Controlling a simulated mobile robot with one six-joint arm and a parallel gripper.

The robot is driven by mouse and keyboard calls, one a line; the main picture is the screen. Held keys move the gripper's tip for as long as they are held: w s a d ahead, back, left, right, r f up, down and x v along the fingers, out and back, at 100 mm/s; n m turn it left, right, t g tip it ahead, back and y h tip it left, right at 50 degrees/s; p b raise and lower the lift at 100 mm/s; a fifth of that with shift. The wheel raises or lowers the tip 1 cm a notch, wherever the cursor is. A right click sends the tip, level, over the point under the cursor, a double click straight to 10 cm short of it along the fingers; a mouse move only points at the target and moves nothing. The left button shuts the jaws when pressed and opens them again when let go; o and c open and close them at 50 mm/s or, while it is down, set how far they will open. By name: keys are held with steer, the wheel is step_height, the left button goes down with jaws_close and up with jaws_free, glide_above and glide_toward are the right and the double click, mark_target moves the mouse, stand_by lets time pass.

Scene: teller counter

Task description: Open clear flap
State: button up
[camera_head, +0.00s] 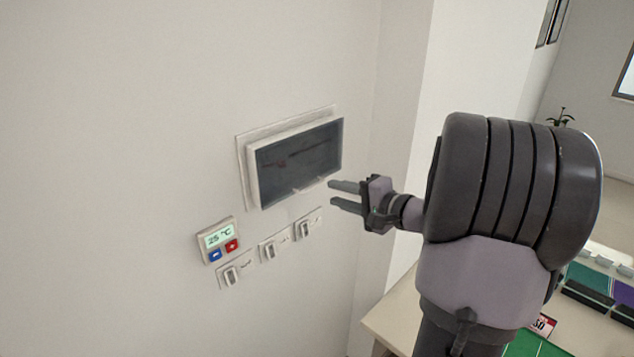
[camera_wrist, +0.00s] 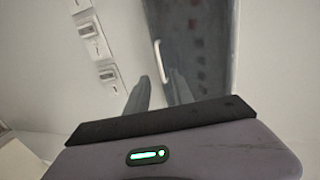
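The clear flap (camera_head: 298,157) is a dark, see-through cover on a white wall box, and it looks closed. A small pale handle (camera_head: 311,186) sits at its lower edge. In the wrist view the flap (camera_wrist: 195,45) fills the upper right, with its handle (camera_wrist: 160,62) on the left edge. My gripper (camera_head: 346,194) is just right of the box's lower right corner, with its two fingers apart and nothing between them. In the wrist view the fingers (camera_wrist: 160,95) point toward the flap near the handle. I cannot tell whether they touch it.
Several light switches (camera_head: 270,249) are on the wall below the box. A thermostat (camera_head: 217,240) reading 25 °C is at their left. A wall corner stands right of the box. A counter (camera_head: 398,312) with a green mat (camera_head: 530,344) is at lower right.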

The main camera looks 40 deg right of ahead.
mark_target(316, 187)
steer(key=x, duration=0.5)
steer(key=shift+a+r+p, duration=0.1)
steer(key=shift+a+p, duration=0.1)
steer(key=shift+p, duration=0.2)
steer(key=shift+w, duration=0.65)
steer(key=shift+c, duration=0.4)
jaws_close()
